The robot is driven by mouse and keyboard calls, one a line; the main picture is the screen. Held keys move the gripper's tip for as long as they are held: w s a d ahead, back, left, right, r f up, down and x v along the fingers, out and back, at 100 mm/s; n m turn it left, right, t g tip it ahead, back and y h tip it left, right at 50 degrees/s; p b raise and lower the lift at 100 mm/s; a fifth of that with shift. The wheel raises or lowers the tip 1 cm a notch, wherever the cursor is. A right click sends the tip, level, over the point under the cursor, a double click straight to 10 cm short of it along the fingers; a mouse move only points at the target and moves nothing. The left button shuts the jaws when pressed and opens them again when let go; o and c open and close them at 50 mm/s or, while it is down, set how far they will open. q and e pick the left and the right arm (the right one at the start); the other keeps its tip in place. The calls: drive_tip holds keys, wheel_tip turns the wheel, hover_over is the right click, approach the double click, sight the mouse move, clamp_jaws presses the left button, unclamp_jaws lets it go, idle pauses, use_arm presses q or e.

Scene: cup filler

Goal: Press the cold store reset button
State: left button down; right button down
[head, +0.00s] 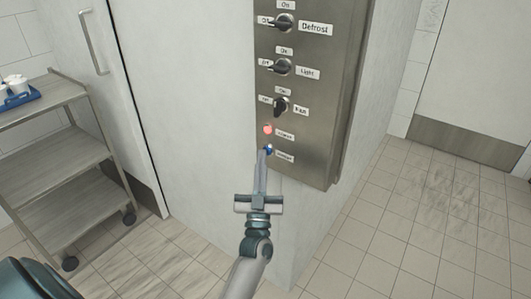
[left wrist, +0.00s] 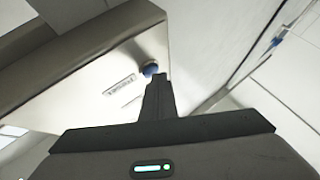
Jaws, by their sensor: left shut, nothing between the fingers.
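The metal control panel (head: 309,100) is fixed to the corner of the white cold store wall. Near its lower end is a blue button (head: 268,150) with a small label beside it; the label is too small to read surely. The blue button also shows in the left wrist view (left wrist: 150,69), just past my fingertips. My left gripper (head: 262,156) is shut and empty, with its tips at the blue button. I cannot tell whether they touch it. A lit red lamp (head: 267,129) sits just above. My right gripper is not in view.
Labelled rotary switches for Defrost (head: 283,22), Light (head: 281,67) and a third one (head: 281,105) sit above on the panel. A shelf trolley (head: 65,155) with a blue tray (head: 18,97) stands at the left. The tiled floor at the right is clear.

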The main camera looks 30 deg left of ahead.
use_arm(q)
drive_tip(key=shift+s, duration=0.15)
drive_tip(key=shift+s+p, duration=0.4)
drive_tip(key=shift+s, duration=0.1)
drive_tip(key=shift+s, duration=0.15)
drive_tip(key=s, duration=0.2)
drive_tip(key=s+p, duration=0.2)
drive_tip(key=s, duration=0.1)
drive_tip(key=shift+s+a, duration=0.3)
drive_tip(key=shift+s, duration=0.05)
idle(0.3)
idle(0.9)
